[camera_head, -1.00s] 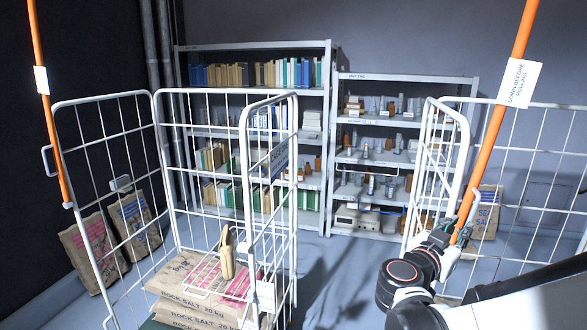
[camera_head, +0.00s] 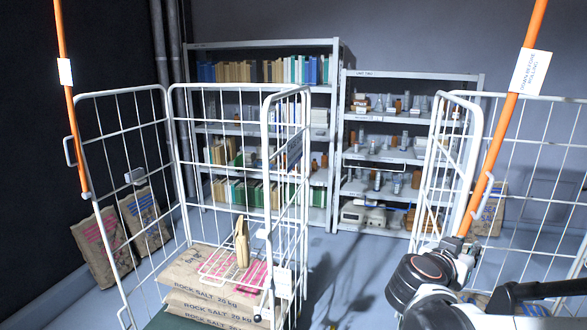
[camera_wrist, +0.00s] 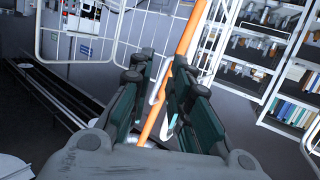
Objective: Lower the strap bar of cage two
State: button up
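An orange strap bar (camera_head: 507,115) with a white tag (camera_head: 531,72) stands steeply tilted at the right wire cage (camera_head: 550,150). A white loop handle (camera_head: 485,192) sits on its lower part. My gripper (camera_head: 462,248) is at the bar's lower end, below the handle. In the wrist view my gripper (camera_wrist: 160,78) has its dark green fingers apart, with the orange bar (camera_wrist: 185,40) and white handle (camera_wrist: 157,90) showing in the gap. Contact cannot be told. A second orange bar (camera_head: 72,110) stands nearly upright at the left cage (camera_head: 122,95). I cannot read which cage is two.
The left cage holds rock salt sacks (camera_head: 205,300) and a tan object (camera_head: 242,243) on a wire shelf. More sacks (camera_head: 140,215) lean at the dark wall. Loaded shelves (camera_head: 400,78) stand behind. Grey floor (camera_head: 340,275) is clear between the cages.

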jog(key=s+a+f+n+g+y+b, duration=0.2)
jog(key=s+a+f+n+y+b, duration=0.7)
jog(key=s+a+f, duration=0.6)
notch_tip(320, 180, down, 3)
jog(key=shift+s+a+g+y+b, duration=0.3)
jog(key=shift+s+y+b, duration=0.65)
jog(key=shift+y, duration=0.15)
jog(key=shift+s+a, duration=0.2)
jog(key=shift+a, duration=0.05)
grip_shut()
jog(key=shift+a, duration=0.1)
